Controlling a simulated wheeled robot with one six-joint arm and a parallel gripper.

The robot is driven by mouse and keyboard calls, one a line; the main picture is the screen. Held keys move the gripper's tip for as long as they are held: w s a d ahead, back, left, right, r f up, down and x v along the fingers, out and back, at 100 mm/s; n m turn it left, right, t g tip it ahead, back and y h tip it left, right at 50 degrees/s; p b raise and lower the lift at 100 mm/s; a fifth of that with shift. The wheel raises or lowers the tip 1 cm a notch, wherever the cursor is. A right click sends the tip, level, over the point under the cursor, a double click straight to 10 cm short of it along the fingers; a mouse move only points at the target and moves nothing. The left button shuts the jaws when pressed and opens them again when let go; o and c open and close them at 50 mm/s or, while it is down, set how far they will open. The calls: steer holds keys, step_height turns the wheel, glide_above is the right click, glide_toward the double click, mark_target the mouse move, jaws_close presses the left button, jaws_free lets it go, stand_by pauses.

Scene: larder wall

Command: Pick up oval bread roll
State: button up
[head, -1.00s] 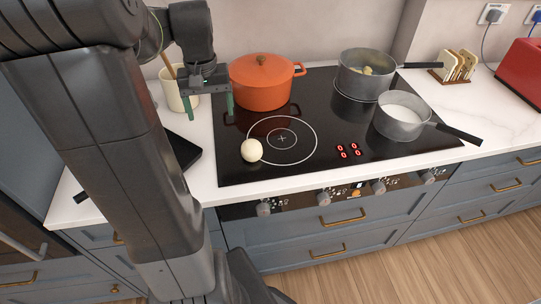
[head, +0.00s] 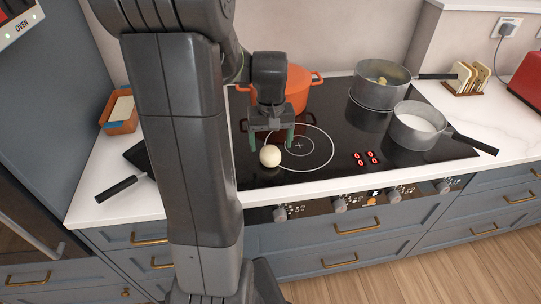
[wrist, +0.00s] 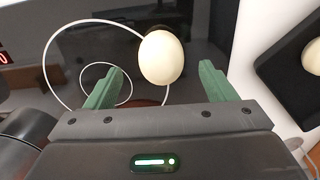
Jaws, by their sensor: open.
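A pale cream, smooth oval roll (head: 270,156) lies on the black glass hob, at the left edge of the white cooking ring. In the wrist view the roll (wrist: 162,57) shows ahead of and between the two green fingertips, with a gap on each side. My gripper (head: 271,145) is open and empty, pointing down behind and above the roll in the head view. I cannot tell its exact height over the roll. The fingers do not appear to touch it.
An orange lidded pot (head: 299,92) stands just behind my gripper. Two grey saucepans (head: 378,91) (head: 417,130) stand on the hob's right side. A black pan (head: 137,156) lies left; the wrist view shows a pale round thing (wrist: 314,57) in it. An orange dish (head: 122,112) stands behind.

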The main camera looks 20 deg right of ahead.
mark_target(270, 150)
steer(key=f, duration=0.5)
steer(key=shift+w, duration=0.2)
steer(key=shift+r, duration=0.1)
steer(key=shift+c, duration=0.5)
steer(key=c, duration=1)
